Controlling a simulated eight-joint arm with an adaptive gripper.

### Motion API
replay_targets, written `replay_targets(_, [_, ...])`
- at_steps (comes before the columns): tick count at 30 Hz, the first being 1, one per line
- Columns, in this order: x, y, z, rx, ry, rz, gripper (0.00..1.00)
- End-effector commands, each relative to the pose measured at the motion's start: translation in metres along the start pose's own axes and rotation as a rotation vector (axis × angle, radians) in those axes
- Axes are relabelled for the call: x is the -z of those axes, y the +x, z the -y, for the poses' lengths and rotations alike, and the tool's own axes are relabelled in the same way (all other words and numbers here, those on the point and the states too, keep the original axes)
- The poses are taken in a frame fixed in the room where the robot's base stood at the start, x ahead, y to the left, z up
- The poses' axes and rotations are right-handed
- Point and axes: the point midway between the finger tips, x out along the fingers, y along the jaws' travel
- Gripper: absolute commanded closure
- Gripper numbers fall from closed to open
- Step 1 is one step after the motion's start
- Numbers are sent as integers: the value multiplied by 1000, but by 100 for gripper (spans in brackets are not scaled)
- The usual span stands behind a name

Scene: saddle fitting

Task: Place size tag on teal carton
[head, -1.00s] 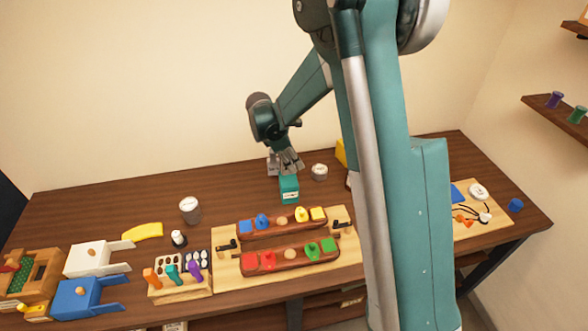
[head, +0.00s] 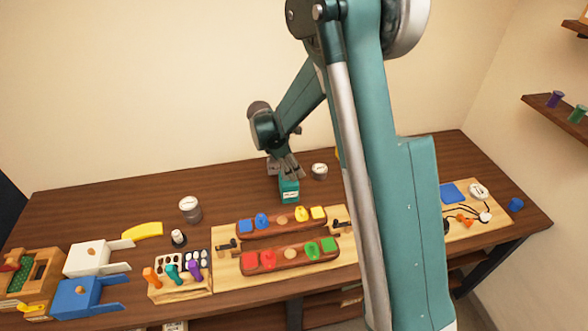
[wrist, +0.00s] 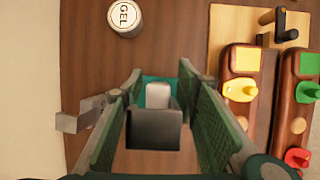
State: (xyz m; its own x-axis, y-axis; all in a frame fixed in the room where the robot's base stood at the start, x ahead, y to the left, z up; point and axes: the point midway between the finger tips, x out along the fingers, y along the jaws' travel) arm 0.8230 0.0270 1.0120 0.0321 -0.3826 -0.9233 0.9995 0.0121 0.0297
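The teal carton (head: 289,196) stands upright on the table behind the wooden board, with a pale label on its front. My gripper (head: 290,172) points down right at the carton's top. In the wrist view my gripper (wrist: 160,88) has its green-padded fingers apart, with a dark grey block filling most of the gap; I take this block as the size tag (wrist: 153,130). A pale rounded piece shows just beyond it, over the teal carton top (wrist: 149,79). Whether the tag touches the carton is hidden.
A metal block (wrist: 78,117) lies close to the left finger. A GEL jar (wrist: 125,16) stands apart from it. The board (head: 226,264) with two brown racks lies in front of the carton.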

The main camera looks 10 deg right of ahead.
Motion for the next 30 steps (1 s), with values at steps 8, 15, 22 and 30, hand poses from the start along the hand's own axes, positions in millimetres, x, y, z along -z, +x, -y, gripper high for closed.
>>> replay_targets(8, [0,0,0,0,0,0,69])
replay_targets(15, [-2,-4,0,0,0,0,69])
replay_targets(22, [-1,-27,0,0,-1,0,69])
replay_targets(30, [-1,-69,0,0,-1,0,69])
